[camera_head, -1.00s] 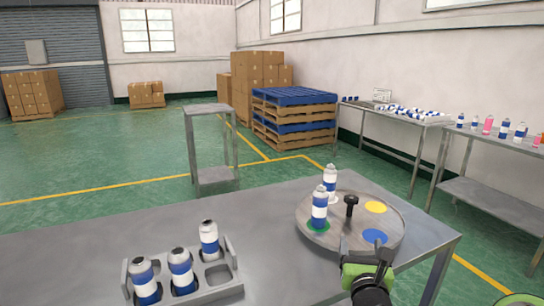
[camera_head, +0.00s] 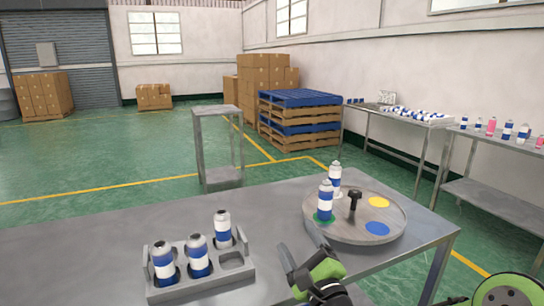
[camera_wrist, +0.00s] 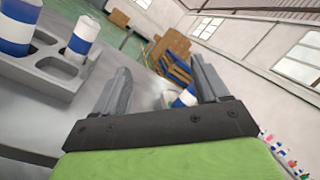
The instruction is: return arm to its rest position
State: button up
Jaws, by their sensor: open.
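My gripper (camera_head: 302,262) is in the lower middle of the head view, over the table's front part, between the can rack and the turntable. In the wrist view my gripper (camera_wrist: 160,90) has its two fingers wide apart, with nothing held between them. A round grey turntable (camera_head: 350,232) on the table has a black knob (camera_head: 354,200) at its centre. Two blue-and-white cans stand on its left side, a front can (camera_head: 325,202) on a green spot and a rear can (camera_head: 335,180). Yellow and blue spots on it are bare.
A grey rack (camera_head: 200,284) at the table's left holds three blue-and-white cans, with one front-right slot empty; part of it shows in the wrist view (camera_wrist: 58,72). A small stand (camera_head: 219,145) is behind the table (camera_head: 90,262). Side tables with cans line the right wall.

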jog(key=s+a+f+n+g+y, duration=0.35)
jog(key=a+n+g, duration=0.2)
jog(key=n, duration=0.35)
jog(key=s+a+f+n+g+y, duration=0.2)
jog(key=s+a+n+g, duration=0.3)
jog(key=n, duration=0.3)
jog(key=s+d+f+n+g+h, duration=0.1)
jog(key=s+d+f+n+h, duration=0.25)
jog(key=s+n+h, duration=0.2)
jog(key=s+d+r+g+h, duration=0.2)
jog(key=s+d+h, duration=0.5)
jog(key=s+d, duration=0.9)
notch_tip(320, 180, up, 17)
jog(key=w+p, duration=0.1)
jog(key=p, duration=1.6)
jog(key=shift+w+d, duration=0.25)
jog(key=shift+w, duration=0.15)
